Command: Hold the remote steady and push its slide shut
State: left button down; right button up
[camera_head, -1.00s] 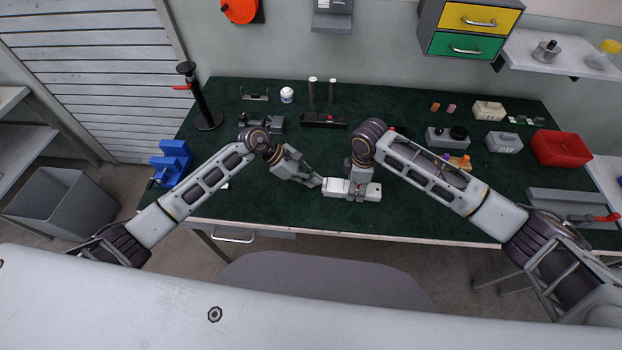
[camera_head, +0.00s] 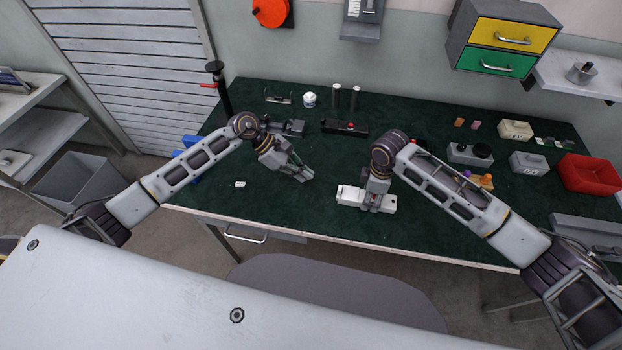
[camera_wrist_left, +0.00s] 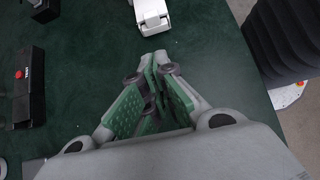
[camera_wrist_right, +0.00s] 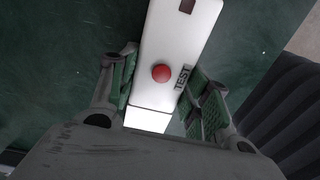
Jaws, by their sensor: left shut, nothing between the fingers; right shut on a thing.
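The white remote (camera_head: 348,196) lies near the front edge of the green bench top. I cannot tell how the slide stands. My right gripper (camera_wrist_right: 163,72) is shut on the remote, one finger on each side. In the left wrist view the remote's end (camera_wrist_left: 151,14) lies beyond my left gripper (camera_wrist_left: 153,62). That gripper (camera_head: 306,177) is shut and empty, apart from the remote, to its left in the head view.
A black box with a red button (camera_head: 344,128) lies behind the remote. A small white piece (camera_head: 240,184) lies at the left front. Several grey boxes and a red bin (camera_head: 590,174) stand at the right. The bench between my grippers is clear.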

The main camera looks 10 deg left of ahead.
pick_arm(q)
jog(key=shift+v, duration=2.1)
pick_arm(e)
jog(key=shift+d, duration=0.1)
jog(key=o, duration=1.2)
jog(key=shift+c, duration=0.2)
jog(key=shift+r, duration=0.1)
notch_tip(320, 180, up, 12)
jog(key=shift+f, duration=0.2)
